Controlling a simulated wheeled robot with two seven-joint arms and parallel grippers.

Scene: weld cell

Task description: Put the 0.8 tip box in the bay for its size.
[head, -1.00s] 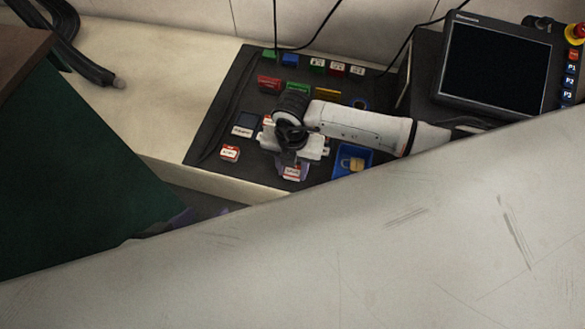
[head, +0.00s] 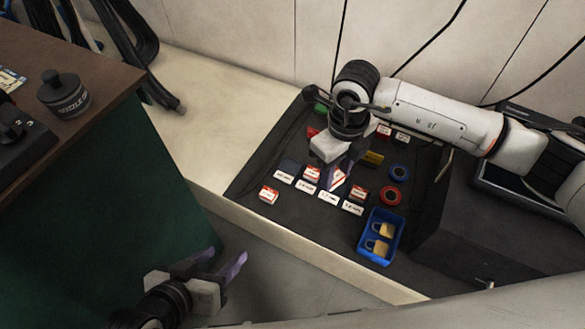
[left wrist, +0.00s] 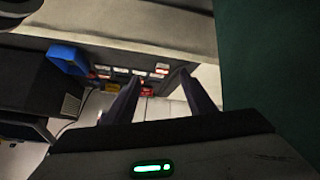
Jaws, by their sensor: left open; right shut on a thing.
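My right gripper (head: 338,178) is shut on a small red and white tip box (head: 339,176) above the row of bay labels on the dark mat (head: 255,177). Its fingers partly cover the box, and I cannot read its size. Other red and white tip boxes stand at the mat's front left (head: 268,196), behind the labels (head: 311,174) and right of the held box (head: 359,193). White bay labels (head: 328,197) lie in a row; their print is too small to read. My left gripper (head: 222,272) is open and empty, low in front of the bench; its fingers show in the left wrist view (left wrist: 158,90).
A green-sided cabinet (head: 120,200) with a dark pot (head: 64,94) is on the left.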

